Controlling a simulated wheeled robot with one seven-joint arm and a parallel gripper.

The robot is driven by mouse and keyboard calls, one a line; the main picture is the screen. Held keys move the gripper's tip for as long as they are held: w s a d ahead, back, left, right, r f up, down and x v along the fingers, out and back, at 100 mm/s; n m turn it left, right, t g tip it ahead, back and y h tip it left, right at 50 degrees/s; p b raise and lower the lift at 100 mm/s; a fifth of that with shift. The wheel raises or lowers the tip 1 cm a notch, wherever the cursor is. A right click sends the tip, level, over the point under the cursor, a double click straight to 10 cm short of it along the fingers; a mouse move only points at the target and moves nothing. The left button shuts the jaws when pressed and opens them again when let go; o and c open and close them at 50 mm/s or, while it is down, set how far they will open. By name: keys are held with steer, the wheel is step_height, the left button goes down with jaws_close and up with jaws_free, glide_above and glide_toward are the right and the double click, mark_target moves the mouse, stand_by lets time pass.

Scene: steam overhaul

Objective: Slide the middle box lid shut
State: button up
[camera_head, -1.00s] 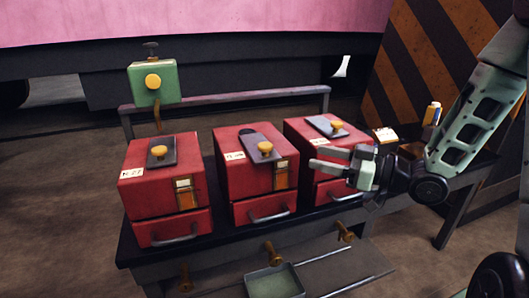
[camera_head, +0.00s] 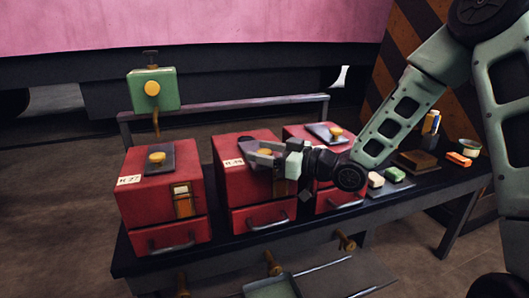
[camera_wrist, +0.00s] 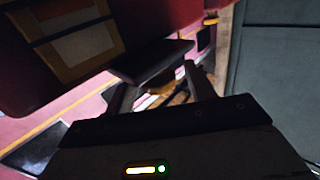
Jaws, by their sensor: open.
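The middle red box (camera_head: 232,184) stands between two similar boxes on the bench. Its dark lid plate (camera_head: 250,146) sits askew on top, with part of a dark opening (camera_head: 243,139) showing behind it. My gripper (camera_head: 254,156) is open at the middle box's top, its fingers around the lid's yellow knob, which they mostly hide. In the wrist view the dark lid (camera_wrist: 150,62) lies ahead and the yellow knob (camera_wrist: 160,88) shows between my two spread fingers (camera_wrist: 160,92). I cannot tell whether either finger touches the knob.
The left box (camera_head: 150,200) and right box (camera_head: 300,132) have lids with yellow knobs. A green box with a yellow knob (camera_head: 152,88) stands behind on a post. Small blocks and a brown block (camera_head: 418,160) lie on the bench at right. A tray (camera_head: 272,288) is in front.

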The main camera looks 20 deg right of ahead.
mark_target(256, 150)
jaws_close()
steer(key=w+p, duration=0.1)
steer(key=w, duration=0.5)
steer(key=shift+w, duration=0.25)
steer(key=shift+w+d+r, duration=0.1)
steer(key=shift+w, duration=0.1)
jaws_free()
steer(key=shift+w, duration=0.1)
steer(key=v, duration=1.7)
steer(key=shift+p, duration=0.3)
